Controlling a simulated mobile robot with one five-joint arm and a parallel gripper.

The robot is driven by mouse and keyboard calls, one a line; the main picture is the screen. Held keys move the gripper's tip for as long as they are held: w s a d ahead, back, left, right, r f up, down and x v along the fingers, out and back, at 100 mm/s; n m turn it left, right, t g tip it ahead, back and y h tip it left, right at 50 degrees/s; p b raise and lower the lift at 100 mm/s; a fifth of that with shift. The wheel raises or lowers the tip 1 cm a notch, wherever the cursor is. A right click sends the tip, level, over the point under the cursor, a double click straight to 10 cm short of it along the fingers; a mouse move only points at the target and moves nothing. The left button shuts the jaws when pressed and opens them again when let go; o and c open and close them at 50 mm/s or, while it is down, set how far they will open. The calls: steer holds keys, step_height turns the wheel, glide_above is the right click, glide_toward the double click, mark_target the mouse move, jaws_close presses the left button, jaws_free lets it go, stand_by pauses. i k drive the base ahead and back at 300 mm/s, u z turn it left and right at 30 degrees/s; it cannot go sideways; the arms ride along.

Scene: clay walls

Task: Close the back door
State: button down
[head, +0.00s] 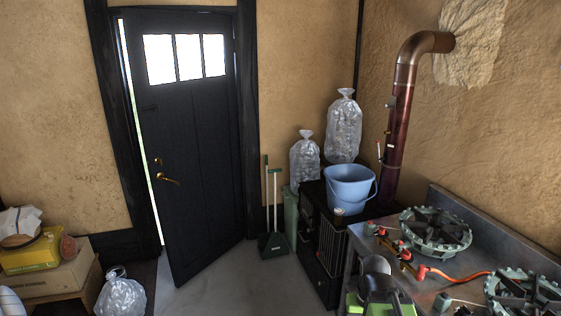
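The back door (188,150) is a dark panelled door with three bright panes near its top. It stands ajar, with its lower part swung into the room. A bright strip of daylight shows between its left edge and the dark frame. A brass handle (168,179) sits near its left edge, with a small brass fitting above it.
Boxes (48,268) and a clear bag (120,295) lie left of the door. A broom and dustpan (272,240) stand to its right. A blue bucket (350,188) sits on a black cabinet, beside a steel counter with burners (436,230). Grey floor (235,285) before the door is clear.

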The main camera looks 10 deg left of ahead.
mark_target(182, 65)
steer(key=u, duration=0.25)
steer(key=i, duration=1.95)
steer(key=u, duration=0.75)
